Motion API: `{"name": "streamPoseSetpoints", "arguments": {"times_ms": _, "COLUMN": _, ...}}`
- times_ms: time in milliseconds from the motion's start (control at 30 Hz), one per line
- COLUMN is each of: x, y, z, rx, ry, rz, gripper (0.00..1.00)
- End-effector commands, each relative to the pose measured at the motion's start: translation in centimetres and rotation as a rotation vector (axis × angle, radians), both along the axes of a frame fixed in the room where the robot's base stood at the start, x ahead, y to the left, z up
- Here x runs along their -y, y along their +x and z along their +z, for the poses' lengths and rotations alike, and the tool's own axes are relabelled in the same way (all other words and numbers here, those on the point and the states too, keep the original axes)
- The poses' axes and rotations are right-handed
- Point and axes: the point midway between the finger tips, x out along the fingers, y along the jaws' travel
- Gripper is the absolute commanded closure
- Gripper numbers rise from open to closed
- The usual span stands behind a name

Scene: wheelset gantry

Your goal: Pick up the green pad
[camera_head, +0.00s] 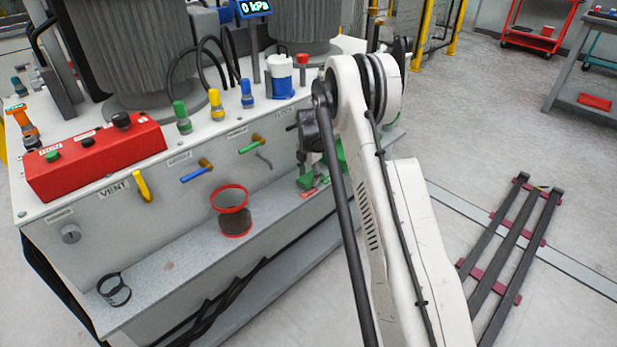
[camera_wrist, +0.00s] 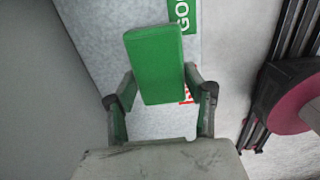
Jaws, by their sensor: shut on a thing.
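The green pad (camera_wrist: 157,62) is a flat rectangular block in the middle of the wrist view. My gripper (camera_wrist: 160,84) has one finger on each side of the pad and is shut on its near part. The pad's far part sticks out beyond the fingertips. Behind it is a pale shelf surface; I cannot tell whether the pad touches it. In the head view my gripper (camera_head: 309,160) is low by the bench front, largely hidden by my arm, with green parts showing around it. I cannot clearly separate the pad there.
A green label (camera_wrist: 183,14) and a partly covered red label lie on the surface by the pad. The shelf (camera_head: 180,262) holds a red-rimmed mesh cylinder (camera_head: 232,212) and a black ring clamp (camera_head: 114,290). Coloured valve handles stick out above. A dark rack (camera_head: 510,250) lies on the floor right.

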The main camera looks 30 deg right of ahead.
Motion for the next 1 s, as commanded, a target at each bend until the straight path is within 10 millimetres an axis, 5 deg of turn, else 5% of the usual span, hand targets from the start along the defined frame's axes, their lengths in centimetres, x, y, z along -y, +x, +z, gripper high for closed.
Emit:
{"name": "streamPoseSetpoints", "arguments": {"times_ms": 400, "x": 0.1, "y": -0.2, "z": 6.7, "rx": 0.0, "ry": 0.0, "rz": -0.001, "gripper": 0.75}}
{"name": "streamPoseSetpoints", "arguments": {"times_ms": 1000, "x": 4.3, "y": -14.2, "z": 6.4, "rx": 0.0, "ry": 0.0, "rz": -0.003, "gripper": 0.75}}
